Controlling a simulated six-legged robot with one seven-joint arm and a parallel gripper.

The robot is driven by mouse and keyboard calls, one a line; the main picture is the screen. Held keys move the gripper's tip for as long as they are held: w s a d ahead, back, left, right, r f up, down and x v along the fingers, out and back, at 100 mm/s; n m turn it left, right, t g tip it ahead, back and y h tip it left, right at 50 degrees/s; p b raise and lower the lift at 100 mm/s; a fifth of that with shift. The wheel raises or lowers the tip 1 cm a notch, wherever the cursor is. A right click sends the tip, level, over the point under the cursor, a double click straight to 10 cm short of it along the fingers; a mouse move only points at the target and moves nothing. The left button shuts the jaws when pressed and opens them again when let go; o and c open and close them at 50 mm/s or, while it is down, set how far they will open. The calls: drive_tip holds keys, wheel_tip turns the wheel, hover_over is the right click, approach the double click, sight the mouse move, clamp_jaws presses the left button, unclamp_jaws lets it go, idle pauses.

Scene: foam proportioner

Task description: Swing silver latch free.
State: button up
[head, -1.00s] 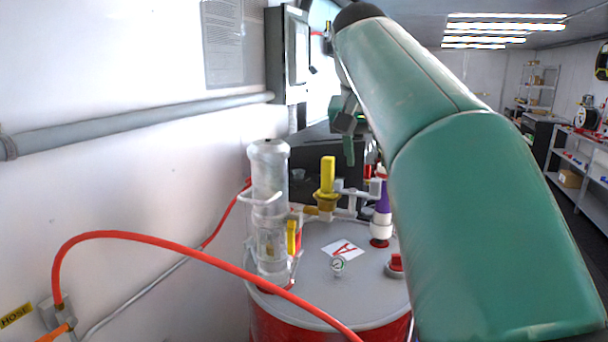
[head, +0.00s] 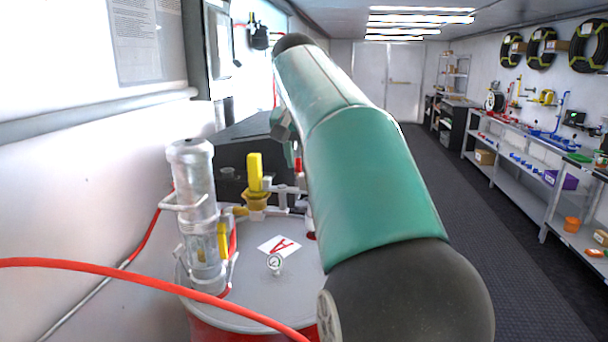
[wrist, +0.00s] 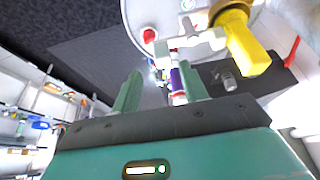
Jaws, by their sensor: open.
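A silver cylinder unit (head: 193,215) stands on the grey lid of a red drum (head: 240,308) in the head view. I cannot tell which silver part is the latch. My gripper (wrist: 160,92) is open in the wrist view, its two green fingers apart. A purple and white fitting (wrist: 178,85) shows beyond and between the fingers; I see no contact. In the head view my arm mostly hides the gripper, which is beyond the yellow-handled valve (head: 255,178).
A red hose (head: 150,285) crosses the front of the drum. A wall lies left. Shelves (head: 500,170) with parts stand right, with clear dark floor (head: 455,235) between.

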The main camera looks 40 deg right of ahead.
drive_tip(key=x, duration=0.4)
drive_tip(key=shift+w+r, duration=0.15)
drive_tip(key=shift+w, duration=0.1)
drive_tip(key=shift+s+d+f, duration=0.1)
drive_tip(key=shift+f, duration=0.45)
drive_tip(key=shift+w+d+f, duration=0.1)
drive_tip(key=shift+w+f, duration=0.15)
drive_tip(key=shift+w, duration=0.1)
drive_tip(key=shift+s+r, duration=0.1)
drive_tip(key=shift+s, duration=0.1)
drive_tip(key=shift+c, duration=0.4)
drive_tip(key=shift+w, duration=0.15)
drive_tip(key=c, duration=0.4)
clamp_jaws()
